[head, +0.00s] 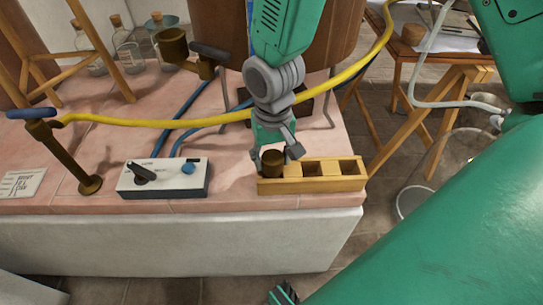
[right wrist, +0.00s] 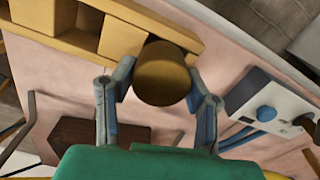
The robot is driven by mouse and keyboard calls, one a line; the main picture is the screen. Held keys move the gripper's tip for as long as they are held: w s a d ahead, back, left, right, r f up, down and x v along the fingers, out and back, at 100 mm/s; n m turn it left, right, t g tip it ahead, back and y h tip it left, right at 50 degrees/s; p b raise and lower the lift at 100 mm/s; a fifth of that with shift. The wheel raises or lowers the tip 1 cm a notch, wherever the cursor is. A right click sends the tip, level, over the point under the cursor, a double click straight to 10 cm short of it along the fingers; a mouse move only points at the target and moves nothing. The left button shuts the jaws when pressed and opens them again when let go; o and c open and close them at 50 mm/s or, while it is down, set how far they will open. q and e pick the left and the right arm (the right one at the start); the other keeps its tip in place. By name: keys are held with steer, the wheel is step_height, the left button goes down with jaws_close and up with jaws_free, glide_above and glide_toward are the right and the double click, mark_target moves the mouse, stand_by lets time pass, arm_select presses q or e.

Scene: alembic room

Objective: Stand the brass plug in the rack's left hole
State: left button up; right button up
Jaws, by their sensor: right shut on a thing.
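The brass plug (head: 272,163), a dark brass cylinder, is at the left end of the wooden rack (head: 318,185). My right gripper (head: 277,152) is shut on the plug from above, one finger on each side. The plug covers the rack's left hole in the head view; I cannot tell how far its lower end is inside. The rack's middle and right holes look empty. In the right wrist view the plug (right wrist: 163,75) sits upright between the fingertips and overlaps the end of the rack (right wrist: 180,30).
A white control box (head: 163,178) with a black lever and blue knob stands left of the rack. A brass post (head: 70,160) stands farther left. A yellow hose (head: 190,123) crosses behind my right gripper. The pink counter's front edge is close to the rack.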

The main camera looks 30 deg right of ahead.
mark_target(272, 156)
steer(key=shift+f+p, duration=0.1)
steer(key=shift+p, duration=0.2)
stand_by(0.4)
steer(key=shift+f, duration=0.2)
stand_by(0.8)
steer(key=o, duration=1.3)
steer(key=shift+r+p, duration=3.5)
steer(key=shift+p, duration=0.55)
